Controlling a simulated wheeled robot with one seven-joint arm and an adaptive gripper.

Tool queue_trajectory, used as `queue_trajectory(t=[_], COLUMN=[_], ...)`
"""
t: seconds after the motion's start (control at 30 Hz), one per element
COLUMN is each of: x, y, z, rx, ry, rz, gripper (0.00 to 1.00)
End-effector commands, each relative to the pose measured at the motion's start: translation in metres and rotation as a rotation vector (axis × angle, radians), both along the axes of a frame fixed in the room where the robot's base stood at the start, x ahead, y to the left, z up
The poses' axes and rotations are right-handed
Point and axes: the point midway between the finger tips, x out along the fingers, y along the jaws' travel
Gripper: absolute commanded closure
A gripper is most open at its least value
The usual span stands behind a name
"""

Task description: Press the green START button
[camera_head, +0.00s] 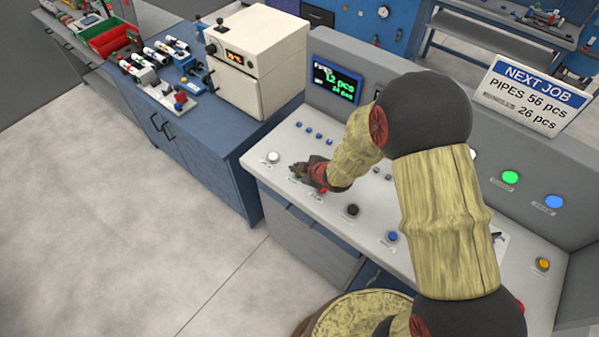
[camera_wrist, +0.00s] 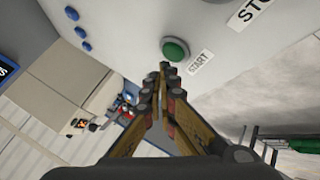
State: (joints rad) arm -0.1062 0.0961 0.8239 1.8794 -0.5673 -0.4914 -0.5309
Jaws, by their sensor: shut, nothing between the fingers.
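The green START button (camera_wrist: 175,50) shows in the wrist view, a round green cap in a pale ring on the light grey panel. Its white START label (camera_wrist: 200,62) is beside it. My gripper (camera_wrist: 168,68) is shut and empty, its fingertips close to the near edge of the button. I cannot tell whether they touch it. In the head view my gripper (camera_head: 298,170) is low over the left part of the sloping console (camera_head: 260,176). The START button is hidden there, apparently behind my gripper.
A white button (camera_head: 273,157) and several small blue buttons (camera_head: 318,132) are near my gripper. A black knob (camera_head: 352,210) and a blue button (camera_head: 392,237) are to its right. A display (camera_head: 335,80) stands behind. A STOP label (camera_wrist: 250,10) is partly visible.

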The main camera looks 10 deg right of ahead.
Motion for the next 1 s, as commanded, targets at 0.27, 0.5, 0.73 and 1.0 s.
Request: queue_trajectory(t=[0.27, 0.5, 0.73, 1.0], x=[0.0, 0.0, 0.0, 0.0], y=[0.0, 0.0, 0.0, 0.0], z=[0.001, 0.011, 0.033, 0.052], rx=[0.0, 0.001, 0.0, 0.001], ry=[0.0, -0.001, -0.002, 0.0], rz=[0.0, 0.0, 0.0, 0.001], gripper=[1.0, 1.0, 1.0, 1.0])
